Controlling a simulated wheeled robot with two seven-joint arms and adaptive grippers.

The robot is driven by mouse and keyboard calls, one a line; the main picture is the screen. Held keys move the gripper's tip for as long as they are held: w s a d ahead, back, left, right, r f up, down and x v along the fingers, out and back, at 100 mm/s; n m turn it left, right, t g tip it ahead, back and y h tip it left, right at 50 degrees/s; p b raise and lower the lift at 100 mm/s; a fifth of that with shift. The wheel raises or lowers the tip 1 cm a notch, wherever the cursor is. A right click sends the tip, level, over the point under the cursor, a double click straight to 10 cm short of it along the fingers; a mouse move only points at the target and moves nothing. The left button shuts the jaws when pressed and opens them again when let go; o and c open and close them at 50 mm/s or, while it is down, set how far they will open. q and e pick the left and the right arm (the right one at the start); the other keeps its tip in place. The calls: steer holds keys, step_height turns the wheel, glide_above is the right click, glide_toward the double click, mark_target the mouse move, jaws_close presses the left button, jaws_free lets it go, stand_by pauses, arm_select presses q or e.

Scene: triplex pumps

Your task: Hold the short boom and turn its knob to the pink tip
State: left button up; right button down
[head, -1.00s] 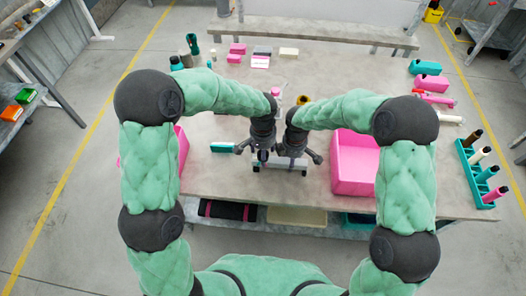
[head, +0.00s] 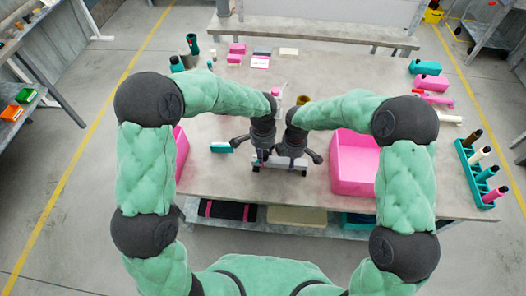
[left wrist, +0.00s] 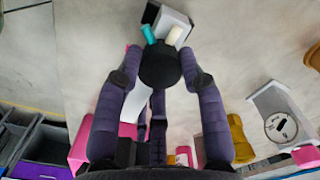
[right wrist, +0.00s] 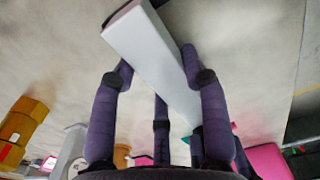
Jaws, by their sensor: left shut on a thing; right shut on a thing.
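The short boom is a pale bar, seen small under my grippers in the head view and large in the right wrist view (right wrist: 150,50). My right gripper (right wrist: 157,64) is shut on it, fingers on both sides of the bar. My left gripper (head: 258,157) is shut on the boom's dark round knob (left wrist: 160,66), which sits between its fingers in the left wrist view. Just beyond the knob show a teal tip (left wrist: 149,34) and a cream tip (left wrist: 174,35). A pink bit shows beside the left finger; I cannot tell whether it is a tip.
A pink bin (head: 353,178) stands right of my grippers, and another is partly hidden behind my left arm. A teal-and-white block (head: 221,147) lies left of them. A teal rack (head: 470,172) stands at the right edge. Small pink and pale blocks lie at the back.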

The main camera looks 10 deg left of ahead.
arm_select(q)
steer(key=shift+m, duration=0.8)
steer(key=o, duration=1.2)
steer(key=shift+c, duration=0.2)
steer(key=shift+r, duration=0.1)
step_height(320, 180, up, 12)
arm_select(e)
steer(key=c, duration=0.6)
jaws_free()
